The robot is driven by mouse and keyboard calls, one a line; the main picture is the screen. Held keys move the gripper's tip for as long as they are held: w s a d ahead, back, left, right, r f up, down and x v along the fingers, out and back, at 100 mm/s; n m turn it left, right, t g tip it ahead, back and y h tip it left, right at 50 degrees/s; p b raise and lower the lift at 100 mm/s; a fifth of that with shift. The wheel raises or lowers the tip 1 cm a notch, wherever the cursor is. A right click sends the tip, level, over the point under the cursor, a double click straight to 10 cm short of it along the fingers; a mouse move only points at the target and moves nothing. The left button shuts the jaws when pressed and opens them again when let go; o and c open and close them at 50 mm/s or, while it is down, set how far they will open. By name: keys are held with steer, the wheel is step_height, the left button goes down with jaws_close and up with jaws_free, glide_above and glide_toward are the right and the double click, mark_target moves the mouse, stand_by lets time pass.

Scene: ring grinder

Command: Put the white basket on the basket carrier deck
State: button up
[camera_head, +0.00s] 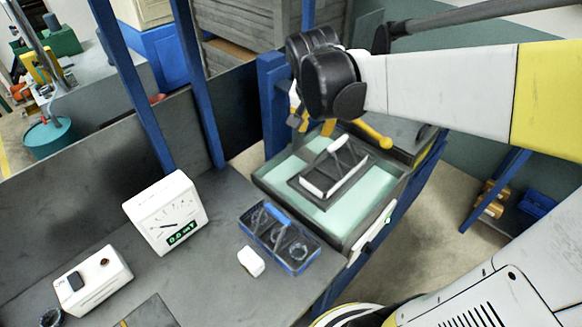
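The white basket (321,192) has white ends, a dark mesh body and a white handle across its top. It stands upright inside a dark rectangular frame on the pale green floor of a shallow grey-rimmed tray (268,182), which looks like the carrier deck. I cannot tell whether it rests fully flat. My gripper (314,125) is above the far left part of the tray, just behind the handle in the picture. Its yellow fingers are partly hidden by the black wrist, so its opening is unclear. I see no clear contact with the handle.
A blue basket (268,245) with a blue handle sits on the grey bench, with a small white block (251,262) beside it. A white meter (166,210) and a white box (92,281) stand further left. Blue posts (198,85) rise behind the bench.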

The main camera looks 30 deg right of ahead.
steer(key=s+a+n+t+y, duration=0.3)
steer(key=s+a+n, duration=0.6)
steer(key=s+a, duration=0.3)
steer(key=shift+s+a, duration=0.35)
steer(key=shift+a, duration=0.2)
